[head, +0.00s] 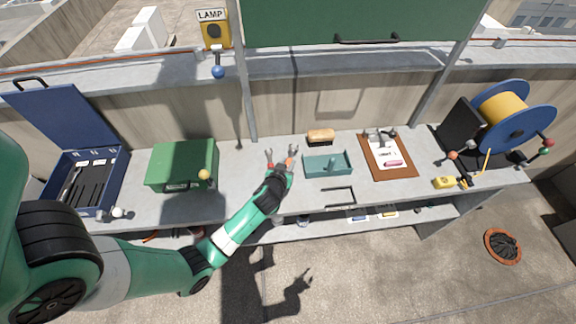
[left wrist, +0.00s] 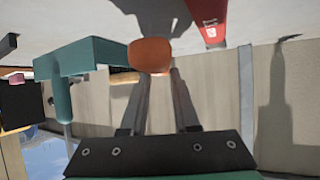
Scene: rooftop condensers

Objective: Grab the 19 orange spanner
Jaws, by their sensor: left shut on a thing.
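My left gripper (head: 281,168) is over the middle of the workbench. In the left wrist view the left gripper (left wrist: 153,85) has its two fingers shut on an orange piece, which looks like the end of the orange spanner (left wrist: 150,54). In the head view the orange spanner (head: 291,155) shows as a small orange shape at the fingertips; its number cannot be read. A red tool (head: 270,157) is just left of the fingers; it also shows in the left wrist view (left wrist: 211,20) with a small pale label. My right gripper is not in view.
A teal tray (head: 314,171) is close on the right, with a brush (head: 320,137) behind it. A green box (head: 170,163) and an open blue case (head: 57,165) stand left. A clipboard (head: 374,152) and cable reel (head: 516,124) are right.

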